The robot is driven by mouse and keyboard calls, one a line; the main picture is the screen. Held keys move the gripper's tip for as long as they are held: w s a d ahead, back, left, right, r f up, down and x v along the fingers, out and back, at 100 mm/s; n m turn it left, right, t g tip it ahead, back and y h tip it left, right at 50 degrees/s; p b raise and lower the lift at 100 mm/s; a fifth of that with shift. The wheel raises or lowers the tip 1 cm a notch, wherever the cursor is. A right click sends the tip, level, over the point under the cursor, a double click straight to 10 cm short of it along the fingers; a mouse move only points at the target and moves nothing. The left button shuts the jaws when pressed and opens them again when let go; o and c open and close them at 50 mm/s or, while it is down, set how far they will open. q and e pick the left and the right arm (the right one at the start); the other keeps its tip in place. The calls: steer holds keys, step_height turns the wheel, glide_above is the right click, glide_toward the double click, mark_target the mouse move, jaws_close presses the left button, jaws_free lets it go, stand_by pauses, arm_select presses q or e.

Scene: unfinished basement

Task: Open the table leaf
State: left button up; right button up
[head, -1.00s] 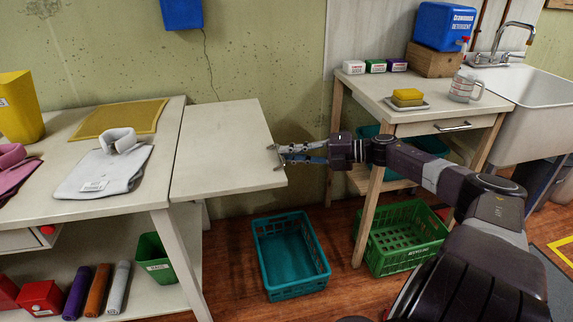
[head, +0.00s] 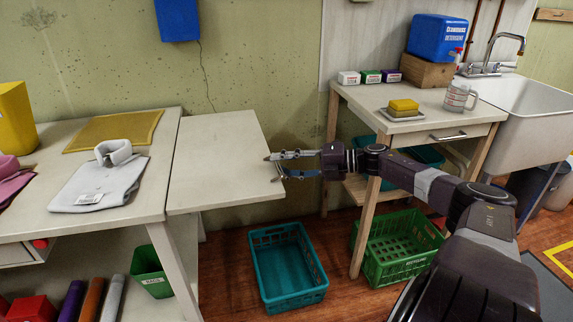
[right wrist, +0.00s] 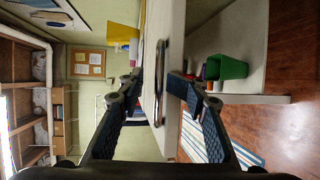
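The table leaf (head: 221,152) is a pale panel standing level at the right end of the worktable (head: 148,187), roughly flush with its top. My right gripper (head: 272,168) is at the leaf's free right edge, its two fingers spread apart. In the right wrist view my fingers (right wrist: 155,88) stand on either side of a bar handle (right wrist: 161,80) at the leaf's edge. They look open, and I cannot tell whether they touch it. My left gripper is not in view.
A folded shirt (head: 102,180) and a yellow mat (head: 117,130) lie on the worktable. A teal crate (head: 287,266) is on the floor below the leaf. A green crate (head: 398,248) sits under the side table (head: 432,125) at right. A sink (head: 520,97) stands beyond.

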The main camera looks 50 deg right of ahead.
steer(key=shift+a+r, duration=0.3)
steer(key=shift+a, duration=0.2)
steer(key=v, duration=1.2)
steer(key=shift+d+f, duration=0.3)
steer(key=shift+d, duration=0.05)
steer(key=shift+w, duration=0.1)
